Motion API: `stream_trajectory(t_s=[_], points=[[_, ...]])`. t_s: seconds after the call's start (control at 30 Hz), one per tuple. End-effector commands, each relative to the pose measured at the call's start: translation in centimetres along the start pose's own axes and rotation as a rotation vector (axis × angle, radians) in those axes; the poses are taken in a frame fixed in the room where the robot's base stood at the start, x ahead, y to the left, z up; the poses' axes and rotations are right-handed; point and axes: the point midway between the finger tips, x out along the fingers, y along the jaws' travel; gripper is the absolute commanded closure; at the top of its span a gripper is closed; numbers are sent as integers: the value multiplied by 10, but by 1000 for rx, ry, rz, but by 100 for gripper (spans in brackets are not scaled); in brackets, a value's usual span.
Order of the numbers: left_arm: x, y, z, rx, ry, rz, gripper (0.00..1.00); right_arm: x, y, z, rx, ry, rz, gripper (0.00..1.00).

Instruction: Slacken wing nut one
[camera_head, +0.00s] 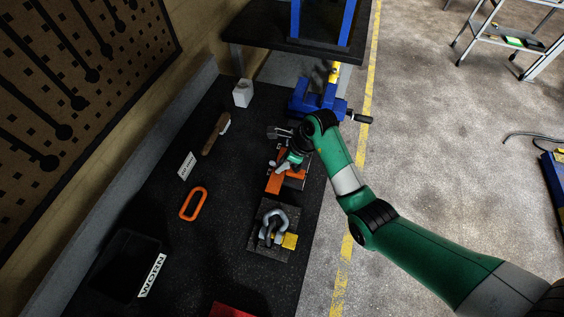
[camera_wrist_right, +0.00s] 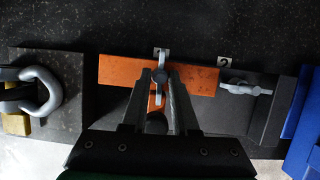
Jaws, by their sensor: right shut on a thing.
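My right gripper (camera_head: 292,160) reaches down over an orange bar (camera_head: 274,183) on the bench. In the right wrist view my right gripper (camera_wrist_right: 160,82) is shut on a grey wing nut (camera_wrist_right: 160,76) on the orange bar (camera_wrist_right: 118,70). The wing nut's wings stand up and down in that view, and the fingers hide part of it. Its label is partly covered. My left gripper is not in view.
A grey shackle (camera_head: 273,226) sits on a dark plate near the orange bar, beside a yellow block (camera_head: 290,241). A blue vise (camera_head: 318,103) stands behind. A brush (camera_head: 216,133), an orange ring (camera_head: 193,204) and a WORN tray (camera_head: 122,262) lie leftward.

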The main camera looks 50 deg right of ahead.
Motion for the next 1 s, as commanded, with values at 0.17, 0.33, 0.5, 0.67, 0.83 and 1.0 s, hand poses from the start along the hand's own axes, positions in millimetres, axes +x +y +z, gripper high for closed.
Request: stream_trajectory(t_s=[0.17,0.33,0.5,0.67,0.83,1.0], points=[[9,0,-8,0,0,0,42,-3,-1,1,-71,2,31,100],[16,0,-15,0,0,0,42,-3,-2,1,-182,2,78,100],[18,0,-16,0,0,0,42,-1,-3,1,-308,1,130,100],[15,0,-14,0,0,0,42,1,-4,0,-418,1,175,100],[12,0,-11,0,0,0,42,1,-4,1,-511,0,213,100],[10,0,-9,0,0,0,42,1,-5,1,-569,0,236,100]])
